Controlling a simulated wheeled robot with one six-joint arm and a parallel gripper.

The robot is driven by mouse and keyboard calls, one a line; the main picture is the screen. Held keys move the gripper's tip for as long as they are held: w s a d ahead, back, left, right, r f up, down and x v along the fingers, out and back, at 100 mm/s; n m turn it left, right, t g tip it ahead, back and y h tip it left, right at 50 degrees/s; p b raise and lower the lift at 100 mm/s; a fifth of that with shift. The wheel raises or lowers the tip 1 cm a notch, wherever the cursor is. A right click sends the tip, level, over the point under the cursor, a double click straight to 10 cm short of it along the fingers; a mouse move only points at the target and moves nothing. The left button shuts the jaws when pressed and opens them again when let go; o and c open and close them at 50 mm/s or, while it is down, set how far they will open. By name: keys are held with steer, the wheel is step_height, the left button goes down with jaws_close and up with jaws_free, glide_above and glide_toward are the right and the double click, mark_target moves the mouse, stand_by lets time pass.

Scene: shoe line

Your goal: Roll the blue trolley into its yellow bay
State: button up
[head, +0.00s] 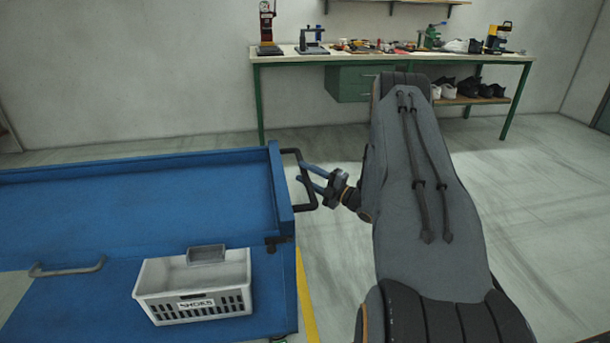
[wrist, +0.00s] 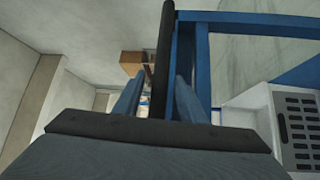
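The blue trolley (head: 140,200) stands at the left of the head view, with a black bar handle (head: 308,194) on its right end. The handle also shows as a dark upright bar in the wrist view (wrist: 164,50). My gripper (head: 305,174) is at the handle with its two blue fingers spread. In the wrist view my gripper (wrist: 158,92) has one finger on each side of the bar, with gaps visible. A yellow floor line (head: 306,305) shows beside the trolley's right end; the rest of the bay is not visible.
A grey crate (head: 195,285) sits on the trolley's lower shelf. A green-legged workbench (head: 290,57) with tools and shoes stands along the back wall. Floor between trolley and bench, and at the right (head: 545,200), is clear.

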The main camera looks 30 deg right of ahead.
steer(key=v, duration=0.8)
steer(key=shift+w, duration=0.1)
stand_by(0.5)
